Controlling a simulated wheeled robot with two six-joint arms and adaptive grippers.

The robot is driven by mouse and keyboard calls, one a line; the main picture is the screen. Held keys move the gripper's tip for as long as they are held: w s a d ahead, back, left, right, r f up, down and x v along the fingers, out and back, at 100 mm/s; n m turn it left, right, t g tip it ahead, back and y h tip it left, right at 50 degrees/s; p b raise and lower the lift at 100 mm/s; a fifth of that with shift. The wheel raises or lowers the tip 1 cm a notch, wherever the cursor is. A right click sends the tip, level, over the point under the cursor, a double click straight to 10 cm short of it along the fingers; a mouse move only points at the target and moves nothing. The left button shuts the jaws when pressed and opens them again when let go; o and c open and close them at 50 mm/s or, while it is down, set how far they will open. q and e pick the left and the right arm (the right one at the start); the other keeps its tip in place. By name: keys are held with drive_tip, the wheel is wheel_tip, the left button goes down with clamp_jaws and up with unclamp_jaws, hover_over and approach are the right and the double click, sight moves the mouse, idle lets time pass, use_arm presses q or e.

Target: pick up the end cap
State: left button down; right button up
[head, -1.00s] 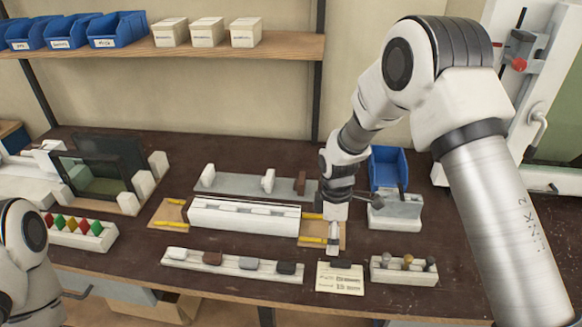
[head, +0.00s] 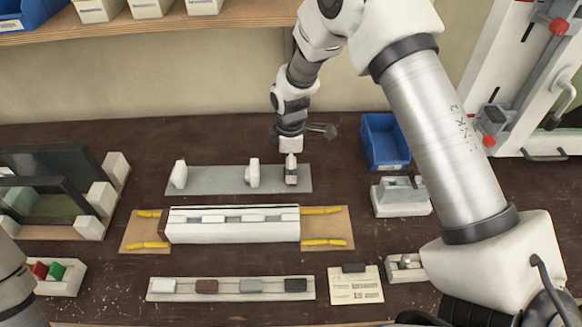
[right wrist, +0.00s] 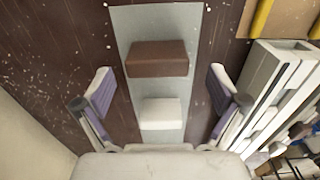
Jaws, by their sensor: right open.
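No piece is marked as the end cap, so I cannot tell which one it is. On the grey plate (head: 218,180) stand two white blocks (head: 180,174) and, at its right end, a brown block (right wrist: 157,58). My right gripper (head: 291,181) is over that right end and largely hides the brown block in the head view. In the right wrist view my right gripper (right wrist: 160,90) is open and empty, its fingers either side of the plate, with the brown block and a white block (right wrist: 161,113) between and apart from them. My left gripper is out of view.
In front of the plate is a white profile fixture (head: 232,232) with yellow strips at its ends. A front rail (head: 178,297) holds several small blocks. A card (head: 350,290), a blue bin (head: 384,142) and a grey-topped block (head: 402,197) are at right. Black framed panels stand at left.

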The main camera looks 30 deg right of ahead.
drive_tip(key=f, duration=0.3)
drive_tip(key=shift+w, duration=0.3)
drive_tip(key=shift+s+r, duration=0.1)
drive_tip(key=shift+s, duration=0.15)
drive_tip(key=c, duration=1)
drive_tip(key=shift+c, duration=0.5)
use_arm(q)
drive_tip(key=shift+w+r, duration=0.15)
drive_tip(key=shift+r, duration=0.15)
